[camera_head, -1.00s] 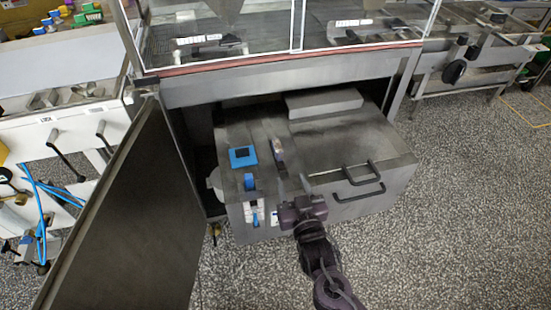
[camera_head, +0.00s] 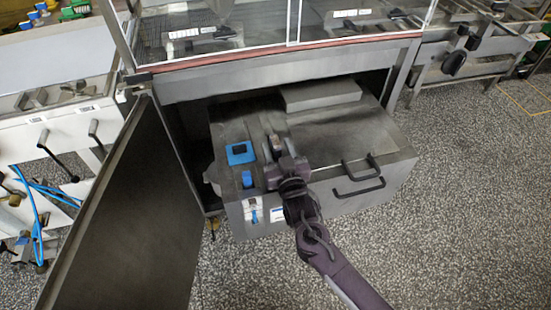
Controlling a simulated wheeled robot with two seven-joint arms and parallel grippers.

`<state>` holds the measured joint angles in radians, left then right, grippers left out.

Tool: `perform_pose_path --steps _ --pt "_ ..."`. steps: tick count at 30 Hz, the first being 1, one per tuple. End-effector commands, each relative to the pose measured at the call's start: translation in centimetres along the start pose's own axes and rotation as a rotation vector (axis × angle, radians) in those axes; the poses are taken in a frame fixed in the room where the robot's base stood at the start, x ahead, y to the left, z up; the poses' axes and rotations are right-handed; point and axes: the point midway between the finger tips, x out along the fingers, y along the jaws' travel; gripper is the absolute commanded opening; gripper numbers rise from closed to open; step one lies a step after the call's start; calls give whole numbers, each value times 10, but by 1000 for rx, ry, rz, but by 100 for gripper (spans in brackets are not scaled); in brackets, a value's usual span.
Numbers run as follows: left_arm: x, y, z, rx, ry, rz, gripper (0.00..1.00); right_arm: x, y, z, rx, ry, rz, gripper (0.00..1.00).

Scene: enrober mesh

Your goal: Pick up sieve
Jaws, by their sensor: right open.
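I cannot make out for certain which item is the sieve. A grey metal unit (camera_head: 350,135) sits pulled partly out of the cabinet opening, with a black bar handle (camera_head: 360,187) on its front right edge. My right gripper (camera_head: 272,147) is open over the left part of the unit's top, left of the handle. A small upright fitting on that top is now largely hidden behind the gripper. I cannot tell whether they touch. My left gripper is not in view.
An open cabinet door (camera_head: 125,220) stands at the left. A blue-framed fitting (camera_head: 240,153) lies on the unit's top, left of my gripper. A flat grey block (camera_head: 320,94) sits at the back. Speckled floor (camera_head: 470,200) is clear to the right.

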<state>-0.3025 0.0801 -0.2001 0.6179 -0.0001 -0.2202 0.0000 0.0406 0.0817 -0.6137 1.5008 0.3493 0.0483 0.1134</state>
Motion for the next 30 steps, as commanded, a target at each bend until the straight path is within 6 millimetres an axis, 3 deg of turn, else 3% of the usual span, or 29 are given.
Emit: perform_pose_path --steps 6,16,25,30 --pt "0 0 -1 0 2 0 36 0 0 0 0 0 0 41" --pt "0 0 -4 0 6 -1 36 0 0 0 0 -1 1 0" --pt "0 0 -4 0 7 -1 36 0 0 -3 1 2 1 0" --pt "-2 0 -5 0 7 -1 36 0 0 -16 2 3 1 0"
